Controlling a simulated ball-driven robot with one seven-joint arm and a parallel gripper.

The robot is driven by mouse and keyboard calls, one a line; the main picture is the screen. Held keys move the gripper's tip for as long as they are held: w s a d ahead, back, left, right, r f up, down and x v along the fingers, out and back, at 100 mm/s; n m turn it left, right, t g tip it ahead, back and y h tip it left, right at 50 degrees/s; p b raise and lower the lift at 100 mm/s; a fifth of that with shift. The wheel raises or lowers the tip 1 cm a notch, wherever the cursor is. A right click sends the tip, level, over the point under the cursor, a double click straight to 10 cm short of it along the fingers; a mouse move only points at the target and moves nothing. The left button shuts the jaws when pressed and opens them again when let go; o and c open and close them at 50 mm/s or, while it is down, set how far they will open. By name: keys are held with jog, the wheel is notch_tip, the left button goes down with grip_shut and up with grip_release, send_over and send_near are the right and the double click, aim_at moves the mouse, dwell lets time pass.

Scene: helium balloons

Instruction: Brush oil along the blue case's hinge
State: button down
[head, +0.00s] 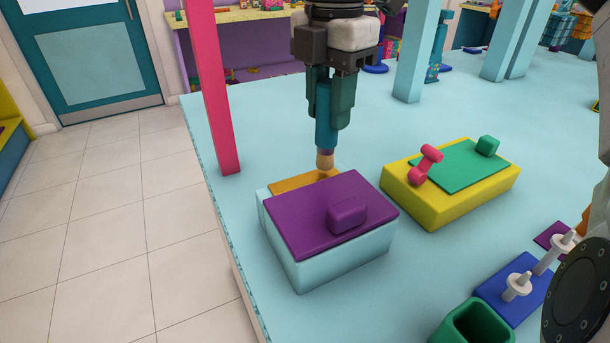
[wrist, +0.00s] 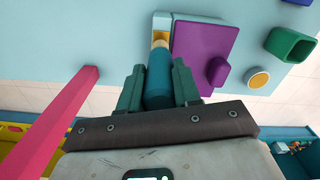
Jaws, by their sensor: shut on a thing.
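The light-blue case (head: 330,265) stands on the pale blue table with a purple lid (head: 300,210) on top. An orange strip (head: 295,183) runs along its back edge, partly covered by the lid. My gripper (head: 328,108) is above the strip, its green fingers shut on the teal handle of a brush (head: 325,130). The brush points down, its tan tip (head: 325,161) at the strip's right part; I cannot tell if it touches. In the wrist view the brush (wrist: 158,90) reaches from between my fingers towards the strip, beside the purple lid (wrist: 203,52).
A yellow case (head: 440,205) with a green top and a pink dumbbell-shaped piece stands to the right. A blue block (head: 510,300) with white pegs and a green cup (head: 475,325) are at front right. A pink post (head: 212,90) rises at the left table edge.

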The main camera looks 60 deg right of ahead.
jog(key=shift+r, duration=0.1)
jog(key=shift+r+p, duration=2.15)
jog(key=shift+r, duration=1.3)
jog(key=shift+a+f, duration=0.1)
